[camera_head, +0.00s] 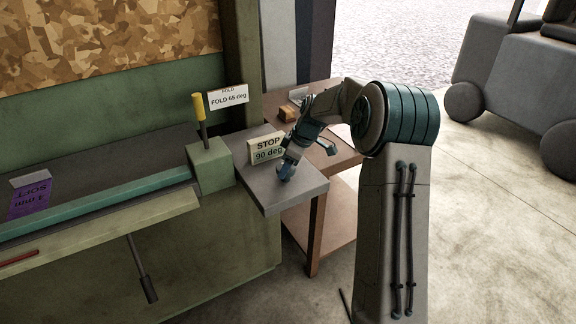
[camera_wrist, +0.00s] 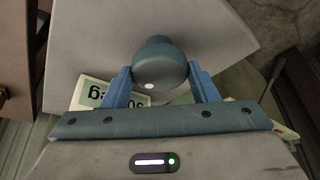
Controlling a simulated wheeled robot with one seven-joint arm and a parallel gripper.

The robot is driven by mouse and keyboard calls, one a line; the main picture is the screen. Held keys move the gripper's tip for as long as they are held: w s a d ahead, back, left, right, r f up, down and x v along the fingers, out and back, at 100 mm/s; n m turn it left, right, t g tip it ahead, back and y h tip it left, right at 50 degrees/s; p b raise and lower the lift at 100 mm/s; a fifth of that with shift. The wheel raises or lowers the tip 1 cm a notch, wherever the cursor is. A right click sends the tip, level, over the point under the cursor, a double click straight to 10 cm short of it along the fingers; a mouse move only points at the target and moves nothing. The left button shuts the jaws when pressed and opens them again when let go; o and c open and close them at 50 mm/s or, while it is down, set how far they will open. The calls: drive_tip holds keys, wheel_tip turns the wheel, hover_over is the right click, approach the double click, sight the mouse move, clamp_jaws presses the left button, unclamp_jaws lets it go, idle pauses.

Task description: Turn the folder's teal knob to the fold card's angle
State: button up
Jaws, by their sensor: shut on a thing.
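The teal knob (camera_wrist: 160,62) is round, with a white dot on its near side in the wrist view. My gripper (camera_wrist: 160,88) has its two blue fingers on either side of the knob and is shut on it. In the head view my gripper (camera_head: 286,172) reaches down to the grey side shelf, and the knob is mostly hidden there. The fold card (camera_head: 228,97) reads "FOLD 65 deg". A stop sign (camera_head: 268,148) beside my gripper reads "STOP 90 deg"; part of it shows upside down in the wrist view (camera_wrist: 95,91). The green folder (camera_head: 211,166) stands at the left.
A yellow-handled lever (camera_head: 200,108) rises from the folder's end block. A purple card (camera_head: 32,199) lies on the folder bed. A dark lever (camera_head: 147,284) hangs in front. A brown table (camera_head: 318,184) stands behind the grey shelf (camera_head: 262,195). Open floor lies to the right.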

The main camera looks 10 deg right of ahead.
drive_tip(key=m+t+b, duration=0.1)
drive_tip(key=m+b, duration=0.1)
drive_tip(key=shift+f+m+b, duration=0.15)
drive_tip(key=shift+m+b, duration=0.15)
drive_tip(key=shift+b, duration=0.05)
drive_tip(key=m+b, duration=0.1)
drive_tip(key=m+h+b, duration=0.1)
drive_tip(key=m, duration=0.1)
drive_tip(key=shift+s+a+m+t+h, duration=0.1)
drive_tip(key=shift+a+m+t+h, duration=0.05)
drive_tip(key=shift+m+t+h, duration=0.2)
drive_tip(key=m+h, duration=0.1)
drive_tip(key=m, duration=0.3)
drive_tip(key=shift+a+r+t+h+b, duration=0.15)
drive_tip(key=shift+r+t+h+b, duration=0.05)
drive_tip(key=shift+t+h+b, duration=0.15)
drive_tip(key=shift+m+h, duration=0.6)
drive_tip(key=shift+m, duration=1.35)
drive_tip(key=o, duration=1)
drive_tip(key=shift+c, duration=0.2)
